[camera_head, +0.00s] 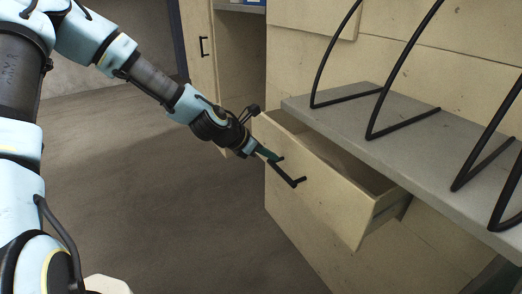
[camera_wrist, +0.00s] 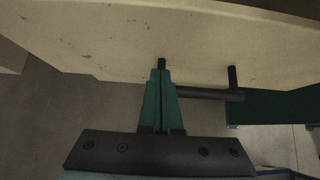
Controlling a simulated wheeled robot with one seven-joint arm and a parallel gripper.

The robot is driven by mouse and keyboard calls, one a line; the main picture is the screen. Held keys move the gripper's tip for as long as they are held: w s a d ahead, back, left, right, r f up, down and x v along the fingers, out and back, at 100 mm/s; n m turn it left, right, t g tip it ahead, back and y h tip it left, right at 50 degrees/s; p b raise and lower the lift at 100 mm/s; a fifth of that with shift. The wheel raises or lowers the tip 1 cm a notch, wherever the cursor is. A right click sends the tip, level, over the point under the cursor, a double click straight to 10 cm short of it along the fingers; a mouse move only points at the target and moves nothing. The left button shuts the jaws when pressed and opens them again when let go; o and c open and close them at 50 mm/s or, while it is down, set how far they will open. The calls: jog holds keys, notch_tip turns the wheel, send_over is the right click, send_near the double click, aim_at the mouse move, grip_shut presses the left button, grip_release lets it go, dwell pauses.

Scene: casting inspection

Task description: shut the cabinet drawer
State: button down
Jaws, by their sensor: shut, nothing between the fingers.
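The cabinet drawer (camera_head: 322,187) is pulled out below the grey worktop, with its open top showing an empty-looking inside. Its front carries a black bar handle (camera_head: 288,174). My gripper (camera_head: 275,158) is at the drawer front, at the upper left end of the handle. In the wrist view the green fingers (camera_wrist: 161,72) are shut together, with their tips at or very near the pale drawer front (camera_wrist: 110,40). The handle (camera_wrist: 210,93) stands just to the right of the fingers there. I cannot tell whether the tips touch the front or the handle.
The grey worktop (camera_head: 365,119) with black wire brackets (camera_head: 400,105) juts out above the drawer. An open cabinet door (camera_head: 200,55) with a black handle stands behind at the left. The floor (camera_head: 150,200) left of the drawer is clear.

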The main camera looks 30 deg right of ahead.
jog(key=shift+x, duration=1.15)
jog(key=d, duration=0.5)
jog(key=d+p, duration=0.1)
jog(key=d, duration=0.5)
jog(key=s+d+p, duration=0.1)
jog(key=d, duration=0.4)
jog(key=shift+d, duration=0.5)
jog(key=shift+d+r, duration=0.1)
jog(key=shift+s+d+r, duration=0.1)
jog(key=shift+r, duration=0.05)
